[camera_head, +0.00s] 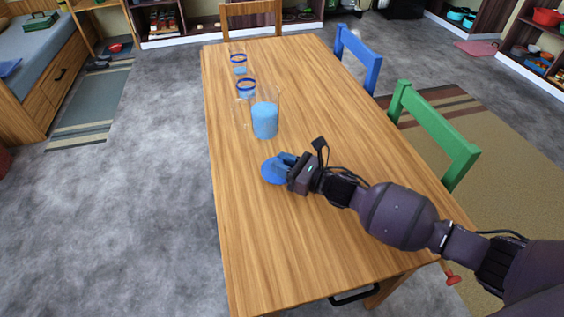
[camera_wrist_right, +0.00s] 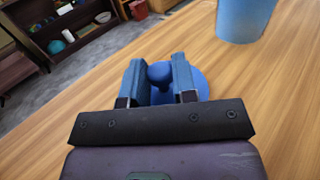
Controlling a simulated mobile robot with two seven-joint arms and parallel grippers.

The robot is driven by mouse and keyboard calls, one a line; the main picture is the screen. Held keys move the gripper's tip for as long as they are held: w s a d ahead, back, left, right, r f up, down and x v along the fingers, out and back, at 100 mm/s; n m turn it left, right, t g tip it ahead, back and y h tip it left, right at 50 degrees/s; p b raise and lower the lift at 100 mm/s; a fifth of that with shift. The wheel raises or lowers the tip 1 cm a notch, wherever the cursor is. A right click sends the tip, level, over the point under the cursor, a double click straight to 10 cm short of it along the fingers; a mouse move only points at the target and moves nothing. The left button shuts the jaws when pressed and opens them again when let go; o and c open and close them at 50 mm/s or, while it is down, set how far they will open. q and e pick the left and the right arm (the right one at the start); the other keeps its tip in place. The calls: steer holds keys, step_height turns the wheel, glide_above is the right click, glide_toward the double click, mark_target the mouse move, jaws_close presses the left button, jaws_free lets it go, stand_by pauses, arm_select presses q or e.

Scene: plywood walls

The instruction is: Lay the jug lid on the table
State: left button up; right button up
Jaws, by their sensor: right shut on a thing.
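The blue jug lid (camera_head: 270,171) is at the tips of my right gripper (camera_head: 283,164), over the wooden table (camera_head: 270,240). In the right wrist view the fingers of the right gripper (camera_wrist_right: 158,84) are shut on the knob of the lid (camera_wrist_right: 202,82). The lid is low at the tabletop; I cannot tell whether it touches. The clear jug (camera_head: 265,115) with blue liquid stands upright behind the lid, apart from it. Its lower part shows in the right wrist view (camera_wrist_right: 243,18). My left gripper is not in view.
Two clear glasses with blue rims, a nearer one (camera_head: 246,88) and a farther one (camera_head: 238,64), stand behind the jug. A blue chair (camera_head: 358,58) and a green chair (camera_head: 432,130) are along the right edge. The near part of the table is clear.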

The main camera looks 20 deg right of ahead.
steer(key=shift+f, duration=0.45)
steer(key=o, duration=0.7)
steer(key=shift+o, duration=1)
steer(key=shift+s+f, duration=0.1)
steer(key=shift+r, duration=0.55)
steer(key=shift+s+d, duration=0.15)
steer(key=shift+d, duration=0.15)
steer(key=v, duration=0.5)
steer(key=p+v, duration=0.1)
steer(key=v, duration=0.5)
steer(key=shift+s+r, duration=0.1)
steer(key=shift+r, duration=0.15)
